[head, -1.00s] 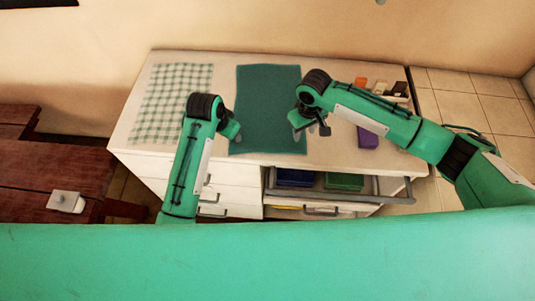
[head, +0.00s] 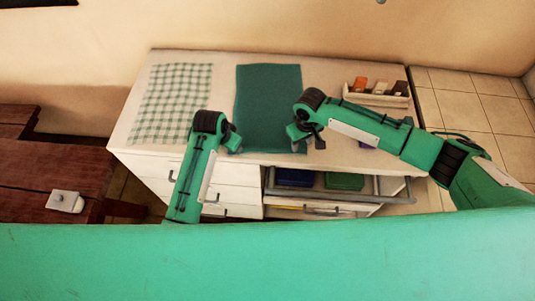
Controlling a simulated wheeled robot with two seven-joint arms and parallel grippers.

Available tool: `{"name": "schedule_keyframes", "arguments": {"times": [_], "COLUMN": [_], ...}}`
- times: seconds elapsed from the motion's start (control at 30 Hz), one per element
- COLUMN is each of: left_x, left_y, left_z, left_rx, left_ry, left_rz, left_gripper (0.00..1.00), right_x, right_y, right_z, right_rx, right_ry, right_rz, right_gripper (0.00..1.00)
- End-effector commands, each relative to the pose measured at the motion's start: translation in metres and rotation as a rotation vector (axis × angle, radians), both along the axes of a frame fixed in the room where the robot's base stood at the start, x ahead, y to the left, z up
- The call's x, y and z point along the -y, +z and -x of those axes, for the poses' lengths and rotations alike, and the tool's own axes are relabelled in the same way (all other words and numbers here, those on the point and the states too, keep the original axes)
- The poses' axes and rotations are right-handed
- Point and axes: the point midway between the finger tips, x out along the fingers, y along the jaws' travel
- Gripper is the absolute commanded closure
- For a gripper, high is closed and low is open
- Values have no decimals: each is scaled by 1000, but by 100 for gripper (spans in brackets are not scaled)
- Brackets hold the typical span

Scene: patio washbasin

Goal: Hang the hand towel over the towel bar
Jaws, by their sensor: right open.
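A dark green towel (head: 268,90) lies flat on the white counter, its near edge close to the counter's front. A green-and-white checked cloth (head: 172,98) lies flat to its left. A grey bar (head: 335,197) runs along the front of the cabinet at the right, below the counter top. My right gripper (head: 307,142) is open at the green towel's near right corner; I cannot tell whether it touches the cloth. My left gripper (head: 234,142) is by the towel's near left corner; its fingers are too small and partly hidden to judge.
A tray (head: 376,98) with several small items stands at the counter's back right. A purple thing (head: 367,146) is mostly hidden behind my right arm. Blue (head: 296,178) and green (head: 344,181) things sit in the cabinet behind the bar. A wooden bench (head: 50,170) stands at the left.

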Motion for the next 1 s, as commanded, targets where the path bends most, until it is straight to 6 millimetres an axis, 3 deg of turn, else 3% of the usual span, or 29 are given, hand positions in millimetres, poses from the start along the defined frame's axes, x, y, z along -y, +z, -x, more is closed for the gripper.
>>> {"name": "schedule_keyframes", "arguments": {"times": [0.23, 0.67, 1.0], "left_x": [0, -1, -1], "left_y": [-1, -1, -1], "left_z": [0, 0, 0], "left_rx": [-1, -1, -2], "left_ry": [0, 0, 2], "left_rz": [-1, -2, -3], "left_gripper": [59, 100, 100], "right_x": [0, 1, 2], "right_y": [-2, -3, -3], "right_z": [0, 0, 0], "right_rx": [-1, -1, -1], "right_ry": [0, -1, -1], "right_rz": [0, 2, 4], "right_gripper": [59, 100, 100]}}
